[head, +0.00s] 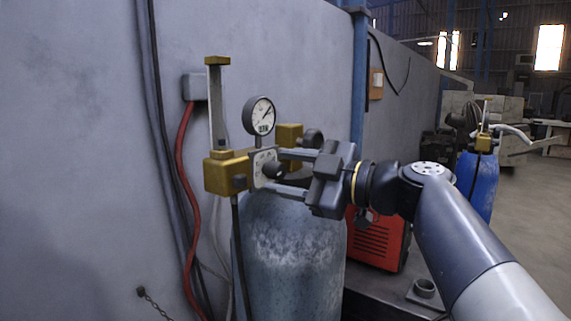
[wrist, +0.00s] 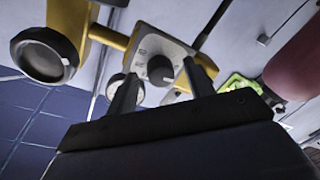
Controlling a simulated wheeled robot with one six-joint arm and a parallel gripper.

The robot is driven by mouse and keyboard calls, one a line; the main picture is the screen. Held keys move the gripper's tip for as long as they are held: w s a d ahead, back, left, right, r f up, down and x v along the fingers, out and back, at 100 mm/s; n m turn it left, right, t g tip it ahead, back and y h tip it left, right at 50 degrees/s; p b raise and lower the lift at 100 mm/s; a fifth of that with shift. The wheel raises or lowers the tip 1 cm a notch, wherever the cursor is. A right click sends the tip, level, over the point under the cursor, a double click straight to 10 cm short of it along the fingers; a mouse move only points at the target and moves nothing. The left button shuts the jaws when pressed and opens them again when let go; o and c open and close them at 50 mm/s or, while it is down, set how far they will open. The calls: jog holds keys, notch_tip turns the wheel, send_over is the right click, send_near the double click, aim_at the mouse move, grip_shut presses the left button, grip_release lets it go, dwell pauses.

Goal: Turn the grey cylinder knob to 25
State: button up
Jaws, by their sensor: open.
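The grey cylinder (head: 290,255) stands against the wall, with brass regulator fittings (head: 228,172) and a round gauge (head: 262,115) on top. Its dark round knob (head: 272,170) sits on a pale marked plate; the wrist view also shows the knob (wrist: 160,70) on its plate. My gripper (head: 277,171) is open, with its two fingers reaching toward the plate. In the wrist view, the fingers (wrist: 159,72) lie on either side of the knob, with gaps visible. The knob's setting and the plate's numbers are too small to read.
A dark round part (head: 312,137) on a brass fitting is close to the upper finger; a large black-rimmed part (wrist: 43,55) shows in the wrist view. A red hose (head: 183,160) hangs left. A red machine (head: 378,243) stands behind, and a blue cylinder (head: 480,185) is at right.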

jog(key=shift+w+a, duration=0.1)
jog(key=shift+a, duration=0.1)
jog(key=c, duration=1)
jog(key=shift+o, duration=0.2)
jog(key=shift+f+b, duration=0.15)
jog(key=shift+b, duration=0.2)
